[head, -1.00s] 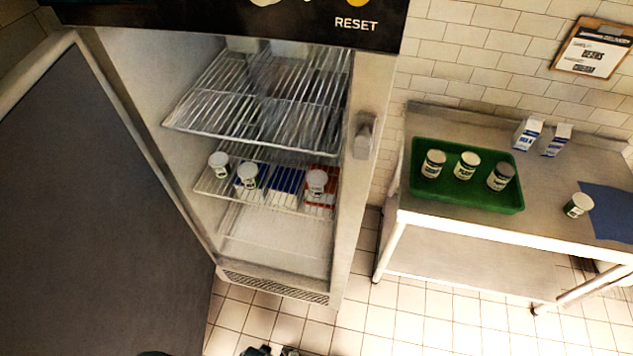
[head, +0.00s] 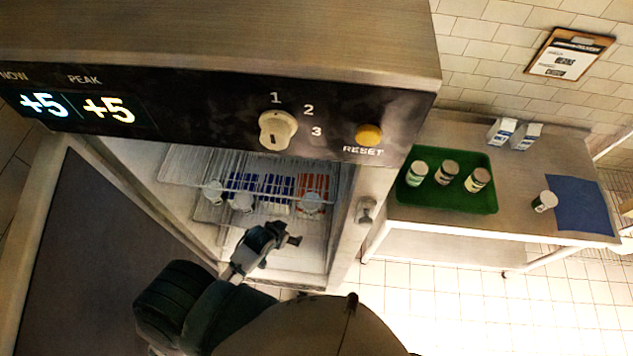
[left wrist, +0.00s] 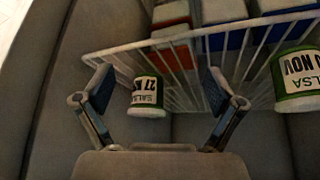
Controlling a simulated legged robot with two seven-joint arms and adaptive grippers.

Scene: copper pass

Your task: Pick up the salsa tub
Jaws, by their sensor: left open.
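A white salsa tub with a green band (left wrist: 148,95), its label upside down, appears between the fingers of my left gripper (left wrist: 155,88) in the left wrist view. The fingers are open and stand apart on either side of it; I see no contact. A second salsa tub (left wrist: 298,78) is at the right edge of that view. In the head view, my left gripper (head: 284,238) is at the open fridge, below the shelf front. Tubs stand on the lower shelf at the left (head: 213,192), beside it (head: 242,202), and at the right (head: 310,204). My right gripper is not in view.
The wire shelf (left wrist: 185,70) holds blue and red packs behind the tubs. The fridge panel with its dial (head: 277,130) overhangs the opening. The fridge door (head: 90,260) stands open at left. A steel table at right carries a green tray (head: 420,203) of tubs.

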